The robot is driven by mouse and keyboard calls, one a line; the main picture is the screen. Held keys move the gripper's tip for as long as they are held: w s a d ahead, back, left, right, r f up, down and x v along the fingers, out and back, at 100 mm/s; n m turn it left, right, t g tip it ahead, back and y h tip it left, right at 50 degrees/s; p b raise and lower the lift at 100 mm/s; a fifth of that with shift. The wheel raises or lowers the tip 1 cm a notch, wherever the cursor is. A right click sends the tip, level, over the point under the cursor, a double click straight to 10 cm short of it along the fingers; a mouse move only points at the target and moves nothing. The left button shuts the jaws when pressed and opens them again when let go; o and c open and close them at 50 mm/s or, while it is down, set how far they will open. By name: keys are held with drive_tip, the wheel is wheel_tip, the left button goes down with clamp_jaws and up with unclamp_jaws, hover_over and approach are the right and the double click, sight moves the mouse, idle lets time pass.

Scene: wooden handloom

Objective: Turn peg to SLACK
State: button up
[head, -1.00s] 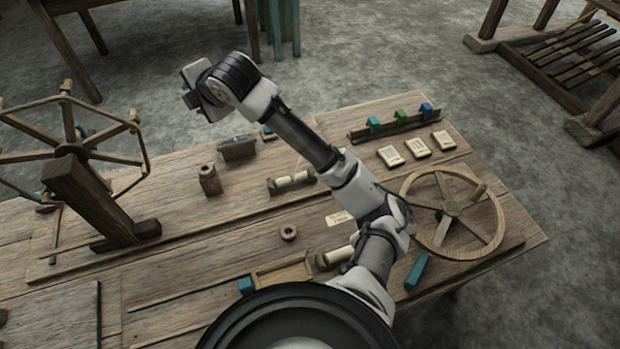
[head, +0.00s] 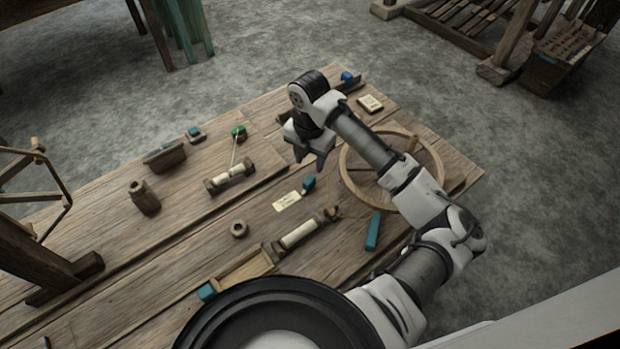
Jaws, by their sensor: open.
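No lettering reading SLACK is legible, and I cannot tell for certain which piece is the peg. A small teal-blue block (head: 309,183) stands beside a pale paper label (head: 287,201), whose writing is too small to read. A short pale roller (head: 300,234) in wooden holders lies below the label, with a dark knob-like end piece (head: 333,212) at its right. My gripper (head: 309,163) points down over the table, above and close to the teal-blue block in the picture. Its fingers are apart, with nothing seen between them.
A spoked wheel (head: 352,188) lies right, partly behind my arm. A second roller (head: 231,177) has a thread to a green block (head: 239,133). A wooden ring (head: 239,229), wooden post (head: 144,197) and teal bar (head: 373,231) stand around.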

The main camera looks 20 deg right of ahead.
sight(309, 179)
wheel_tip(309, 179, down, 9)
drive_tip(key=shift+r, duration=0.1)
idle(0.3)
clamp_jaws()
